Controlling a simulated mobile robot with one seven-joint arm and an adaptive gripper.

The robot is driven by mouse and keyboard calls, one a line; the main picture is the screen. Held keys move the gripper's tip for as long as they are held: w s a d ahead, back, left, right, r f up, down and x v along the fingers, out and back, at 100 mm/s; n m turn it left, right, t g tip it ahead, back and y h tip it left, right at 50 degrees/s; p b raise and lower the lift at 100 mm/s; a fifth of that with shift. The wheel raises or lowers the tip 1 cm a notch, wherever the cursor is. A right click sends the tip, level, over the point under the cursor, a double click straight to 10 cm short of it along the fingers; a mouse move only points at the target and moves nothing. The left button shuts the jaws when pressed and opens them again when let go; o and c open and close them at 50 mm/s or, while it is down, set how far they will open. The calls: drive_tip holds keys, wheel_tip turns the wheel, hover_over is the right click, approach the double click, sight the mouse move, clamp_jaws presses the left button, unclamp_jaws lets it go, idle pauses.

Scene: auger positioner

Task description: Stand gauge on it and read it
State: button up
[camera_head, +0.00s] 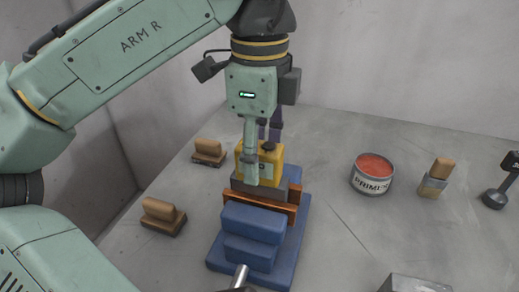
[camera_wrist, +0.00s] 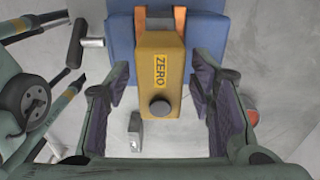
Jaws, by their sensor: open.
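The yellow gauge (camera_wrist: 160,85), marked ZERO with a dark round knob, sits between my gripper's two fingers in the wrist view. My gripper (camera_head: 262,165) is open and lowered around it, with a gap visible on both sides. In the head view the gauge (camera_head: 275,160) is partly hidden by the near finger. An orange-brown bar (camera_head: 284,207) lies across the blue vise-like fixture (camera_head: 252,222), and the gauge appears over or just behind it. Whether the gauge touches the bar cannot be told, and its reading does not show.
Two wooden-handled blocks (camera_head: 209,152) (camera_head: 162,215) lie left of the fixture. An open primer tin (camera_head: 372,175), a brush-like tool (camera_head: 434,178) and a dark dumbbell-shaped tool (camera_head: 502,185) stand right. A metal handle (camera_head: 240,277) juts from the fixture's front. The table between is clear.

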sight(259, 146)
wheel_tip(259, 146, up, 6)
drive_tip(key=p, duration=0.4)
drive_tip(key=shift+r, duration=0.9)
drive_tip(key=shift+s, duration=0.1)
